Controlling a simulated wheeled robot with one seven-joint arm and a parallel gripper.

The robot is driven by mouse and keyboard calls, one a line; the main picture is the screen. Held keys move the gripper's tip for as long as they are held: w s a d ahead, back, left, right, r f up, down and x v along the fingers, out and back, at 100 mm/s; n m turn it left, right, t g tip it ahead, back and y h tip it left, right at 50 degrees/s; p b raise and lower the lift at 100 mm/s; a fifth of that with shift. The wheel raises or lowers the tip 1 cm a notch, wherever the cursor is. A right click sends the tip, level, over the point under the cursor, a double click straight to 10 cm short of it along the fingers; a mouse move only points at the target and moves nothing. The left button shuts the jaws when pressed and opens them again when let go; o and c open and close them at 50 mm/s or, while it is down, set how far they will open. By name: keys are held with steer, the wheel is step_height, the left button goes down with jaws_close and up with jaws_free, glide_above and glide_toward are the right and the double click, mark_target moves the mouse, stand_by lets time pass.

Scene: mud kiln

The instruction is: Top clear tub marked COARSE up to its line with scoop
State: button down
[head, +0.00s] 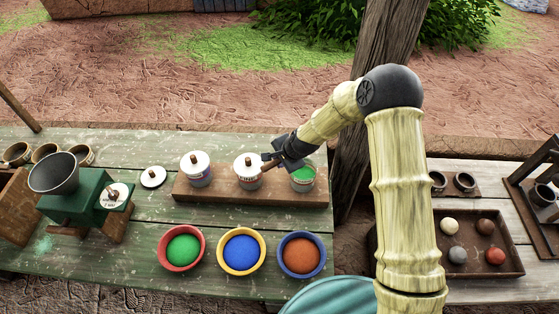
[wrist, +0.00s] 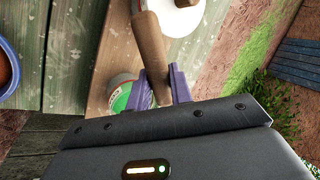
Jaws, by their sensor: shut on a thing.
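My gripper (head: 274,158) is shut on the brown wooden handle of the scoop (wrist: 151,45), which lies between its purple fingers in the wrist view. In the head view the handle points left, in front of the middle tub. I cannot make out the scoop's bowl or any load. Three clear tubs stand in a row on a wooden board (head: 224,196). The left tub (head: 201,178) and middle tub (head: 248,181) have white lids on. The right tub (head: 303,184) is open with green powder inside, just below right of my gripper. The markings are too small to read, so I cannot tell which says COARSE.
In front of the board stand a red bowl (head: 163,260) of green powder, a yellow bowl (head: 224,262) of blue and a blue bowl (head: 284,267) of orange. A loose lid (head: 153,177) lies left. A green grinder (head: 75,211) stands far left. A wooden post (head: 378,50) rises behind my arm.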

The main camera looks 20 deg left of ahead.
steer(key=shift+s+d+f+t+y+b, duration=0.1)
steer(key=shift+f+t+y+b, duration=0.35)
steer(key=shift+b, duration=1.2)
steer(key=shift+s+d+f+t+y+b, duration=0.1)
steer(key=shift+f+t+y+b, duration=0.35)
steer(key=shift+b, duration=1.2)
steer(key=shift+s+d+f+t+y+b, duration=0.15)
steer(key=shift+t+y+b, duration=0.4)
steer(key=shift+b, duration=1.05)
steer(key=shift+s+d+f+t+y+b, duration=0.1)
steer(key=shift+t+y+b, duration=0.15)
steer(key=shift+y+b, duration=0.95)
steer(key=shift+r+h, duration=0.2)
steer(key=shift+h, duration=0.15)
steer(key=shift+r, duration=0.7)
